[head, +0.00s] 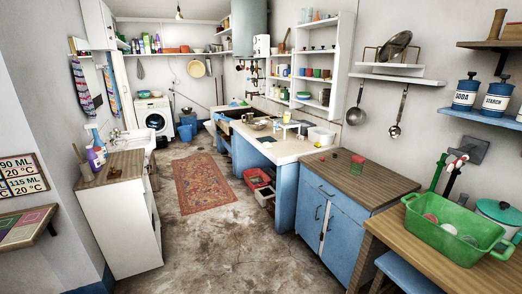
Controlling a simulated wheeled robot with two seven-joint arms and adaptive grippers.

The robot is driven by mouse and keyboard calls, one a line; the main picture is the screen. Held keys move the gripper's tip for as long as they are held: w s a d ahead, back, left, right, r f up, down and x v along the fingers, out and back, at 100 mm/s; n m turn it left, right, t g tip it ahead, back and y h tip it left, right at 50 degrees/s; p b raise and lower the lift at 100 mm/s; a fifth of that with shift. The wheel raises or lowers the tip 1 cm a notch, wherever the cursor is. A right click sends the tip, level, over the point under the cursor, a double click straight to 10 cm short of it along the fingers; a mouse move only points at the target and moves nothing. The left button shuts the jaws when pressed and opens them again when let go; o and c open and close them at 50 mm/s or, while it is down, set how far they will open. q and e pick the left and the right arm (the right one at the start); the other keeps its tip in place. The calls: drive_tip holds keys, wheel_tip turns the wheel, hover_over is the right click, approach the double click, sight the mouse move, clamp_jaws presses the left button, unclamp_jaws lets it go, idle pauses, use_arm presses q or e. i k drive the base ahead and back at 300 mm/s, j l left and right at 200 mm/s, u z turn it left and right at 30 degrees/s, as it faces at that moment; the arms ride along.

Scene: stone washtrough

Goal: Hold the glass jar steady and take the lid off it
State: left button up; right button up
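A small jar-like thing (357,166) with a red top stands near the back edge of the brown wooden top of the blue cabinet. It looks like the glass jar with its lid on, but it is too small to be certain. Neither of my grippers is in the head view, and nothing is seen touching the jar.
The blue cabinet's wooden top (372,185) is mostly clear around the jar. A green basin (452,228) with several items stands on a wooden table (420,258) at the right. A patterned rug (203,184) lies on the open floor. A white cabinet (118,228) stands at the left.

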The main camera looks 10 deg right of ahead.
sight(357, 168)
drive_tip(key=i, duration=0.85)
drive_tip(key=i+j+z, duration=0.1)
drive_tip(key=i, duration=0.75)
drive_tip(key=i+z, duration=0.4)
drive_tip(key=i+j+z, duration=0.1)
drive_tip(key=i+z, duration=0.15)
drive_tip(key=z, duration=0.15)
drive_tip(key=i+z, duration=0.25)
drive_tip(key=z, duration=0.2)
drive_tip(key=i+j+z, duration=0.2)
drive_tip(key=z, duration=0.25)
drive_tip(key=i+j+z, duration=0.6)
drive_tip(key=k+l, duration=0.1)
